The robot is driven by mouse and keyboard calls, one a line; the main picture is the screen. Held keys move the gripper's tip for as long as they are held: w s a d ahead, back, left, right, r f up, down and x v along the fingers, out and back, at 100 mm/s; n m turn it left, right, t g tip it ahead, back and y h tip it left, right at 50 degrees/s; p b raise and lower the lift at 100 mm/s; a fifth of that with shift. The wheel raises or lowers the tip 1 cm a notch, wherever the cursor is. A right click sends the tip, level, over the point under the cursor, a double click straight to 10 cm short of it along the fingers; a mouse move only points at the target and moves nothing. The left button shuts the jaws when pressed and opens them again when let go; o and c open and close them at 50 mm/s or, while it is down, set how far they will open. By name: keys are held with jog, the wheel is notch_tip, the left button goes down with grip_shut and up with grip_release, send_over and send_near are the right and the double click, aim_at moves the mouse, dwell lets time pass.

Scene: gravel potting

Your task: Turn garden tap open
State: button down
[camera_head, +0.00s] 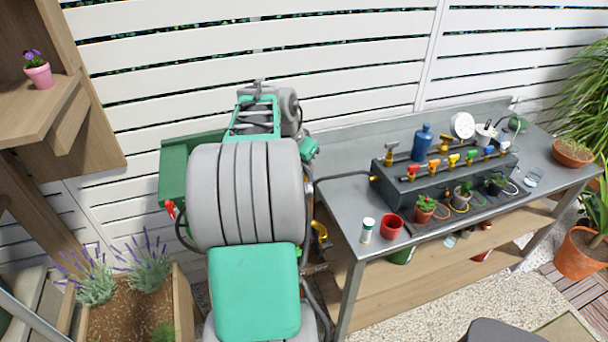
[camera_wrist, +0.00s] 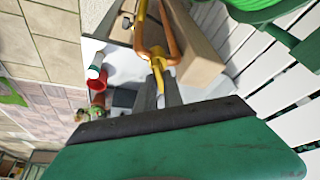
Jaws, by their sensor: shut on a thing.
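The garden tap shows in the wrist view as a yellow-gold piece (camera_wrist: 157,70) on a looped copper-coloured pipe (camera_wrist: 151,38). My gripper (camera_wrist: 160,84) has its two dark fingers shut on the yellow part, apparently the tap's handle. In the head view a small gold fitting (camera_head: 320,231), likely part of the tap, shows just right of my large grey and green arm. My arm hides the rest of it, and my gripper cannot be made out there. The handle's turn angle cannot be told.
Right of my arm stands a grey workbench (camera_head: 345,205) with a white bottle (camera_head: 368,229), a red pot (camera_head: 391,226) and a dark valve manifold (camera_head: 410,190). A lavender planter (camera_head: 184,310) is at lower left. A slatted white fence (camera_head: 370,50) closes the back.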

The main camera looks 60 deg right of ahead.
jog(key=n+b, duration=0.1)
jog(key=n, duration=0.1)
jog(key=n+t+b, duration=0.2)
jog(key=n, duration=0.1)
jog(key=shift+s+n, duration=0.25)
jog(key=shift+n, duration=0.05)
jog(key=n+t, duration=0.1)
jog(key=n, duration=0.1)
jog(key=shift+n+b, duration=0.3)
jog(key=shift+b, duration=0.05)
jog(key=shift+d+n+t+y, duration=0.1)
jog(key=shift+n+t+y, duration=0.45)
jog(key=shift+n, duration=0.95)
jog(key=c, duration=1.5)
grip_release()
jog(key=shift+o, duration=0.2)
jog(key=v, duration=0.8)
